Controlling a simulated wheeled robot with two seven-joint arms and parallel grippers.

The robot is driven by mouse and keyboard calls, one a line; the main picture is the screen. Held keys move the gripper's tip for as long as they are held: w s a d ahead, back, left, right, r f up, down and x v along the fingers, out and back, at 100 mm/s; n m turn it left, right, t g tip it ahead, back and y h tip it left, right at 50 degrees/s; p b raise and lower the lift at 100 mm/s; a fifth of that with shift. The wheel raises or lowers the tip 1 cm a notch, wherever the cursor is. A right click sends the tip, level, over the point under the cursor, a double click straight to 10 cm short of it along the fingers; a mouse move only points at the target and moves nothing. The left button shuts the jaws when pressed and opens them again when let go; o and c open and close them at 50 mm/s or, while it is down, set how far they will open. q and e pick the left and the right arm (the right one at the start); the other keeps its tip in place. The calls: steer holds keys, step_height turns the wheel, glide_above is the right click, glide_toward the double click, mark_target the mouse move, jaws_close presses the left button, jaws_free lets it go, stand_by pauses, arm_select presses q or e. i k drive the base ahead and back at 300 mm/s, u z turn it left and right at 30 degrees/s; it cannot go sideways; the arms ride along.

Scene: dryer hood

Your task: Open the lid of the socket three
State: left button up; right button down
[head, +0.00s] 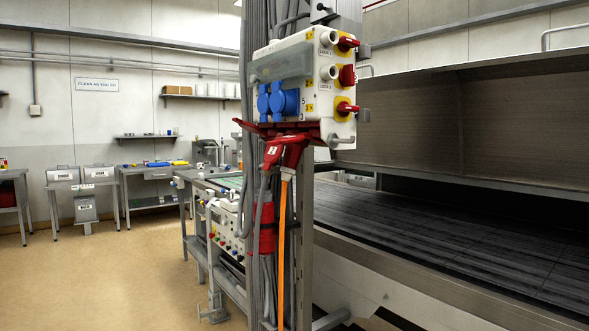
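A light grey electrical socket box (320,75) is mounted on a metal post in the middle of the head view. Its left face carries several blue sockets with lids (287,102); the lids look shut. Small number labels stand beside them, one of which looks like a 3 (301,117). Which socket it marks is hard to tell. Red sockets (290,130) project below the box, with a red plug (289,151) hanging under them. Neither of my grippers is in view.
Red rotary switches on yellow plates (347,76) sit on the box's right face. Grey cables and an orange cable (283,250) run down the post. A dryer hood (480,110) over a dark conveyor belt (470,235) fills the right. Open floor (110,280) lies left.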

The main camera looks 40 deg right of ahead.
mark_target(285, 140)
steer(key=z, duration=0.85)
steer(key=i, duration=1.1)
steer(key=u, duration=0.55)
